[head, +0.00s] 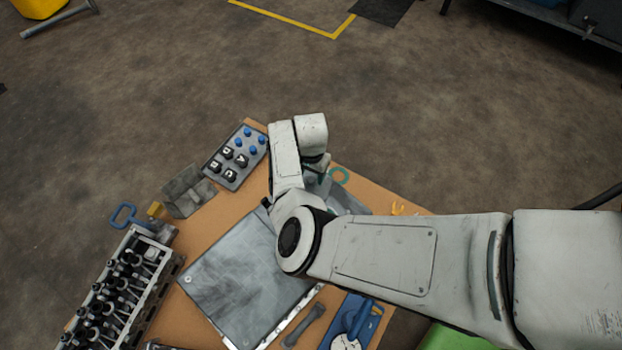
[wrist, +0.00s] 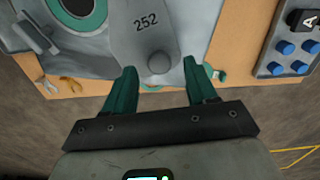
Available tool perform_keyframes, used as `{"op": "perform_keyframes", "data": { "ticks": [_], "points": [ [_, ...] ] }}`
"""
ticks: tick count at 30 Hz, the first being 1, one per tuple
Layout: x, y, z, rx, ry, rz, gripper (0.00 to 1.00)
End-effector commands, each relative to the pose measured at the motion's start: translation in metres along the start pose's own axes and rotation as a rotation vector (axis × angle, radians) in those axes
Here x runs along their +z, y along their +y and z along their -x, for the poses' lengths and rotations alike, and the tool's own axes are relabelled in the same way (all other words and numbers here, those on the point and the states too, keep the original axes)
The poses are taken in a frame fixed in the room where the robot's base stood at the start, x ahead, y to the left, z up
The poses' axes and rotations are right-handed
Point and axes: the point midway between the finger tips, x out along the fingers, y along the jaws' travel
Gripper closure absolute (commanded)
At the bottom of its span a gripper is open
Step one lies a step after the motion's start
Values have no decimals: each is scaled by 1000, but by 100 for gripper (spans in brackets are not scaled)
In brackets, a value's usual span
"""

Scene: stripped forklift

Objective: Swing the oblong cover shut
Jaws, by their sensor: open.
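The oblong cover (wrist: 148,30) is a grey plate marked 252 with a round knob near its end, in the wrist view. It lies beside a round opening with a teal rim (wrist: 97,14) in a grey housing (wrist: 30,32), and the opening's dark inside shows. My gripper (wrist: 160,74) is open. Its two teal fingers are on either side of the cover's knobbed end; whether they touch it I cannot tell. In the head view my arm hides the cover and most of the housing.
A button panel (head: 236,157) stands at the table's far corner. A large grey plate (head: 245,275) lies in the middle, with an engine head (head: 122,290) on the left. A blue tool (head: 352,322) lies near the front.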

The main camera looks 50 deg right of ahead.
Motion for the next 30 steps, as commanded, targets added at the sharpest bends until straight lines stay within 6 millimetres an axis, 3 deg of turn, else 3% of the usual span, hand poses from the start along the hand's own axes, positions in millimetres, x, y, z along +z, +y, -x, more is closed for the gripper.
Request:
{"op": "perform_keyframes", "data": {
  "ticks": [1,6,16,30],
  "points": [
    [0,0,-10,0,-1,-1,43],
    [-1,0,-20,0,1,0,43],
    [0,0,-21,0,1,0,43],
    [-1,0,-21,0,1,0,88]
  ]
}}
